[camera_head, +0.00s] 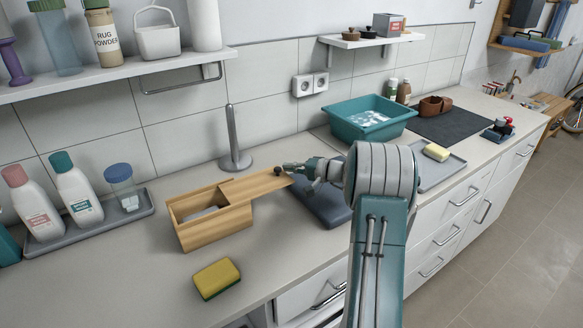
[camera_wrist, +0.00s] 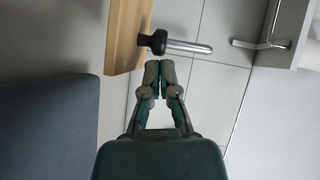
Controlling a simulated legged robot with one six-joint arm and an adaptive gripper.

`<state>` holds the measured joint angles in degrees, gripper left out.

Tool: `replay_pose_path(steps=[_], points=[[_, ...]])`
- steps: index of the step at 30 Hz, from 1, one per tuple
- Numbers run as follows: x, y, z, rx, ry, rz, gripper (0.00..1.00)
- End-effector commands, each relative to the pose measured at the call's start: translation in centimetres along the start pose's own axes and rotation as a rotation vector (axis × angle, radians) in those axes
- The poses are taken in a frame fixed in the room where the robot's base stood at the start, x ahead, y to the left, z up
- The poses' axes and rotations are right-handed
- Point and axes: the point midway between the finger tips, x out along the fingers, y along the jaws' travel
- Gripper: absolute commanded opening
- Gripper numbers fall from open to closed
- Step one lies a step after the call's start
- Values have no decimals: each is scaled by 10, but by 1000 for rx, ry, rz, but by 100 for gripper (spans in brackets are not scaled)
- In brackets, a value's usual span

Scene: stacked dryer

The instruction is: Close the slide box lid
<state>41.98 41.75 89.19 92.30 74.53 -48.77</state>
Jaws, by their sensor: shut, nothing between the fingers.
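The wooden slide box (camera_head: 215,228) stands on the counter left of centre. Its lid (camera_head: 255,184) is slid well out to the right, so the left part of the box is open and something pale shows inside. A dark knob (camera_head: 277,171) stands on the lid near its right end. In the wrist view the lid (camera_wrist: 125,35) and the dark knob (camera_wrist: 157,42) show just beyond my fingertips. My gripper (camera_head: 290,167) is shut and empty, at the right end of the lid close to the knob. In the wrist view the fingertips (camera_wrist: 159,66) are together; whether they touch the knob I cannot tell.
A yellow sponge (camera_head: 217,278) lies in front of the box. A paper towel stand (camera_head: 234,140) rises behind it. A tray of bottles (camera_head: 90,226) is at the left. A dark blue mat (camera_head: 322,205) lies under my arm, and a teal basin (camera_head: 368,118) stands farther right.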

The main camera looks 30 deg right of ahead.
Motion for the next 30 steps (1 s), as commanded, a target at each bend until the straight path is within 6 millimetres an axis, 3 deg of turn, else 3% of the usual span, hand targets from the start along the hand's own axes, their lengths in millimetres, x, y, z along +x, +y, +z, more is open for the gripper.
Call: replay_pose_path(steps=[8,21,30], points=[[16,-6,21,0,-4,0,0],[73,-26,101,0,-4,1,0],[89,-32,124,0,-2,1,0]])
